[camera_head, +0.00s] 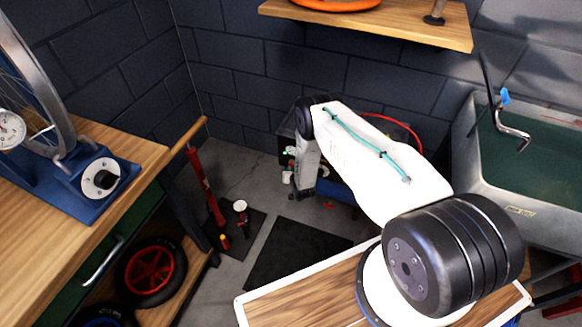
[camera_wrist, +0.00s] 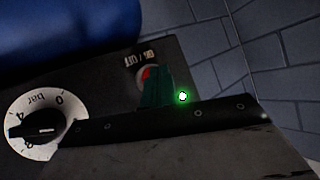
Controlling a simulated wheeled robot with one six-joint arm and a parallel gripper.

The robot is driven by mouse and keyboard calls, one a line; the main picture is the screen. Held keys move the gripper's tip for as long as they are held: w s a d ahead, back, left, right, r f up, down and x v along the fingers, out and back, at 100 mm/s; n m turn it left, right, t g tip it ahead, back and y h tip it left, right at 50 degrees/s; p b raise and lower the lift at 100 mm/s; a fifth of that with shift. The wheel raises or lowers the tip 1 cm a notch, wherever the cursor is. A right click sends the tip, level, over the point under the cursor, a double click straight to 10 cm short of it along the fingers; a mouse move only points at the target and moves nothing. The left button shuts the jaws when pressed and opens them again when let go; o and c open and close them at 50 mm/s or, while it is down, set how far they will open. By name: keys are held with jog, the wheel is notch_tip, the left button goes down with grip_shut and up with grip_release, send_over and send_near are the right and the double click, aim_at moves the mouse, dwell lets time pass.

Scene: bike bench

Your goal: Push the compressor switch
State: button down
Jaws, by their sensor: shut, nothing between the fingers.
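The compressor shows in the head view as a blue tank (camera_head: 338,190) with a dark top, mostly hidden behind my arm. In the wrist view its dark panel (camera_wrist: 95,85) fills much of the picture. The red switch (camera_wrist: 147,72) sits under an ON/OFF label, partly covered by the dark green fingertips of my gripper (camera_wrist: 157,88). The gripper is shut and empty, with its tips at the switch; I cannot tell whether they touch it. A small green lamp (camera_wrist: 182,96) glows beside the fingertips.
A white bar dial (camera_wrist: 38,124) is on the panel's left. In the head view, a workbench (camera_head: 115,150) stands left, a red floor pump (camera_head: 205,190) near it, and a sink (camera_head: 535,160) right. A wooden shelf (camera_head: 400,25) hangs above; a dark mat (camera_head: 290,255) lies on the floor.

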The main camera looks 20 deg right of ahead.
jog(key=shift+s+a, duration=0.35)
jog(key=shift+s+a, duration=0.1)
jog(key=shift+s+a, duration=2.05)
